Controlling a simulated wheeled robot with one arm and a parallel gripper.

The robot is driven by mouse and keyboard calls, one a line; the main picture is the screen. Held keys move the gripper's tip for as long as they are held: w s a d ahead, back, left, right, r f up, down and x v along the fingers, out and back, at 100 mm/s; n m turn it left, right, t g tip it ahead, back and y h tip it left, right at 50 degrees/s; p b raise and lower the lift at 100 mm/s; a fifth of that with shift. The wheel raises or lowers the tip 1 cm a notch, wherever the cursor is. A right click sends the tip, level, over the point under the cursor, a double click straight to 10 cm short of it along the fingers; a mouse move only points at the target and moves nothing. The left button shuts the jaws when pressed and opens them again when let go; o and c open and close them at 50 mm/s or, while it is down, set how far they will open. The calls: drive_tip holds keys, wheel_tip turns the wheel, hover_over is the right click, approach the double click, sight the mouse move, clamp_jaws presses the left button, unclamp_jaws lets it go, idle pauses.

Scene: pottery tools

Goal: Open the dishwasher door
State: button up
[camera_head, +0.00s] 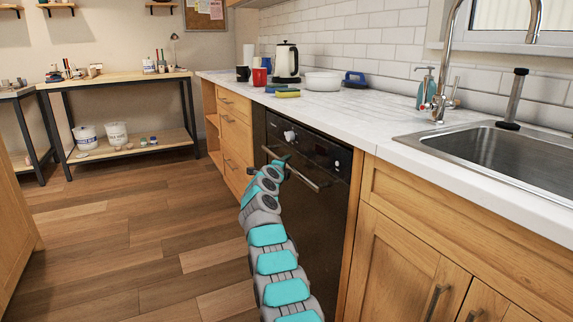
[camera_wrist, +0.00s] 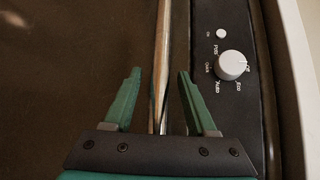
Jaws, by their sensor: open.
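The dishwasher (camera_head: 300,220) is a dark built-in unit under the white counter, and its door is shut and upright. A metal bar handle (camera_head: 297,177) runs across the upper part of the door. My gripper (camera_head: 281,160) is at the left part of this handle. In the wrist view my gripper (camera_wrist: 158,88) is open, with one green finger on each side of the handle bar (camera_wrist: 160,60). The bar runs between the fingers, and both fingers look apart from it. A control panel with a white knob (camera_wrist: 232,65) is to the right of the fingers.
The counter (camera_head: 350,115) above holds a kettle (camera_head: 286,62), cups, a white bowl (camera_head: 323,83) and sponges. A sink (camera_head: 490,150) is at the right. Wooden drawers (camera_head: 235,140) stand left of the dishwasher. The wooden floor (camera_head: 150,240) in front is clear.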

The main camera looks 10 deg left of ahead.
clamp_jaws()
idle(0.5)
idle(1.0)
